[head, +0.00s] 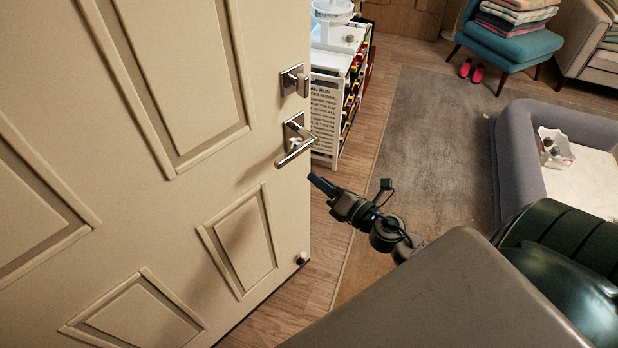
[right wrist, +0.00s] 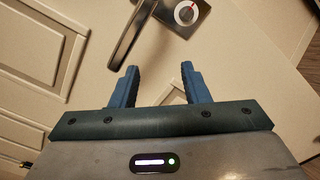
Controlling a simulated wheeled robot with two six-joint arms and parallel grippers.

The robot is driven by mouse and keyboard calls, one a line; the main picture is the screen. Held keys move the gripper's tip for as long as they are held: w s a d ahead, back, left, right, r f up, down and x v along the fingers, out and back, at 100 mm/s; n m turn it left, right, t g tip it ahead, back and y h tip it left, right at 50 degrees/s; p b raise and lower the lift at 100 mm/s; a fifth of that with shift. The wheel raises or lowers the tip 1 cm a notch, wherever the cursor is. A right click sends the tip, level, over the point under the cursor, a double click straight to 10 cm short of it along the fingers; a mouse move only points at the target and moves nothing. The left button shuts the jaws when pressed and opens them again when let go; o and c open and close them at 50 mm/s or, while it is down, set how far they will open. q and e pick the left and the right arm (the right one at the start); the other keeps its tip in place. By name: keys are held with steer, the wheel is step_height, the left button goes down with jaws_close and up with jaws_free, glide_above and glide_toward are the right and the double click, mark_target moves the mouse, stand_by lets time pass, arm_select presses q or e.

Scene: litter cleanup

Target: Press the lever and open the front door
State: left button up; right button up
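The front door (head: 150,170) is a cream panelled door filling the left of the head view. Its right edge stands free, with no frame visible beside it. The metal lever (head: 296,152) sits near that edge and slopes down to the left; it also shows at the top of the right wrist view (right wrist: 134,38). My right gripper (head: 318,182) is just below and right of the lever. In the right wrist view its blue fingers (right wrist: 158,78) are apart with nothing between them. The lever's end is close to the left finger, with no clear contact. My left gripper is out of view.
A second metal fitting (head: 294,80) is above the lever. A doorstop (head: 302,258) is low on the door. Beyond its edge stand a white shelf (head: 326,115), a teal chair (head: 512,44) and a grey-sided pet bed (head: 508,160). The rug (head: 430,150) is mostly clear.

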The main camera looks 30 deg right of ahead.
steer(key=shift+b+v, duration=0.6)
steer(key=shift+v, duration=0.4)
steer(key=shift+c, duration=0.2)
